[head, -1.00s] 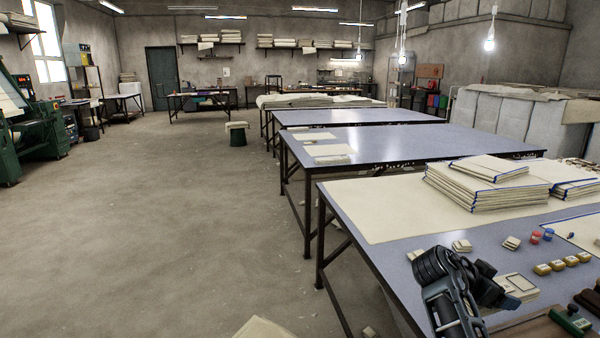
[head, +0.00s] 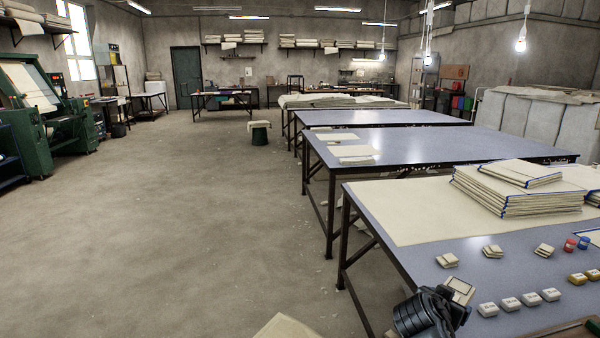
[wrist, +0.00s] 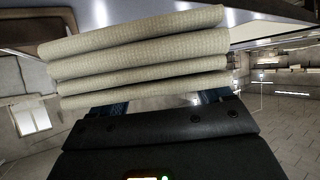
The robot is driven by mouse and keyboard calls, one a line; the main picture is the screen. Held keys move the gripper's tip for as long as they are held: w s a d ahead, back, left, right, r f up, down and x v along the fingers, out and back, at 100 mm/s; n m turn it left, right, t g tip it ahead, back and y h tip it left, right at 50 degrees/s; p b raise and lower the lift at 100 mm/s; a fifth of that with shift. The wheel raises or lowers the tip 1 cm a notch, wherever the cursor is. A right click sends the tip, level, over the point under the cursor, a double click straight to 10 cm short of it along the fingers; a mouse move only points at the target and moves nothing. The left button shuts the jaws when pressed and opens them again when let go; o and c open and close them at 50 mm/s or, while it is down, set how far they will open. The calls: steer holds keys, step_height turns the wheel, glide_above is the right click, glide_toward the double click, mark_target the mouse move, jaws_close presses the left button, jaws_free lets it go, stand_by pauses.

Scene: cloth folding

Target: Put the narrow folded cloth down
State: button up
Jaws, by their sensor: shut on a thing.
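The narrow folded cloth (wrist: 140,55) is a stack of beige layers across the upper middle of the wrist view. My gripper (wrist: 158,100) is shut on it; parts of the dark blue fingers show under its lower edge. In the head view my gripper (head: 462,305) is at the bottom, over the left part of the nearest table (head: 425,262). A small beige piece with a dark outline (head: 459,287) beside the gripper appears to be the held cloth. I cannot tell how high it is above the table.
A tall cloth stack (head: 515,190) stands on a cream sheet (head: 420,205). The floor at left is clear.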

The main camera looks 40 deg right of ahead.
steer(key=w+a+f+n+t+y, duration=0.1)
steer(key=w+a+f+n+t, duration=0.15)
steer(key=w+a, duration=0.25)
steer(key=w+a+f+n+t+y, duration=0.1)
steer(key=w+a+n+t, duration=0.3)
steer(key=a, duration=0.1)
steer(key=w+a+n+t+y, duration=0.2)
steer(key=w+a+n+y, duration=0.2)
steer(key=a, duration=1.1)
steer(key=w+a+f+n+t+y, duration=0.1)
steer(key=w+a+n+t+y, duration=0.2)
steer(key=a, duration=1.2)
steer(key=w+n+y, duration=0.2)
steer(key=n+y, duration=0.1)
steer(key=n, duration=0.1)
steer(key=shift+w, duration=0.1)
